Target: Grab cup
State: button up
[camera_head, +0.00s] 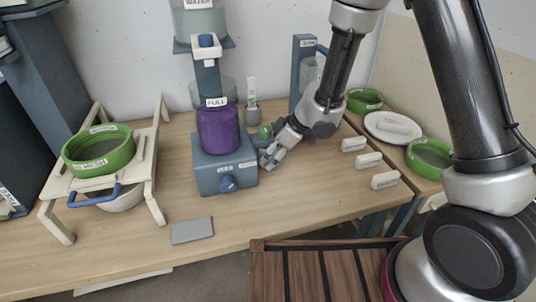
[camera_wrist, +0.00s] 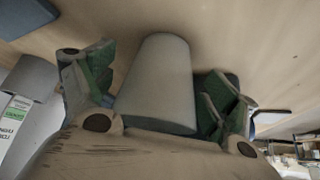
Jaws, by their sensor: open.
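A plain grey tapered cup (camera_wrist: 155,85) shows in the wrist view, lying between the two fingers of my gripper (camera_wrist: 158,80). The fingers have green pads and stand apart on either side of it, and I see a gap on the right side. Whether the left finger touches it I cannot tell. In the head view my gripper (camera_head: 270,148) is low over the table, just right of the blue dispenser base, and the cup is hidden there behind the gripper.
The blue dispenser (camera_head: 224,170) with a purple-filled container (camera_head: 218,130) stands close left of my gripper. A grey holder with a label (camera_head: 251,115) is behind it. White label blocks (camera_head: 385,180) lie right. The front table is mostly clear.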

jog(key=shift+a+f, duration=0.1)
jog(key=shift+f, duration=0.05)
jog(key=c, duration=1.3)
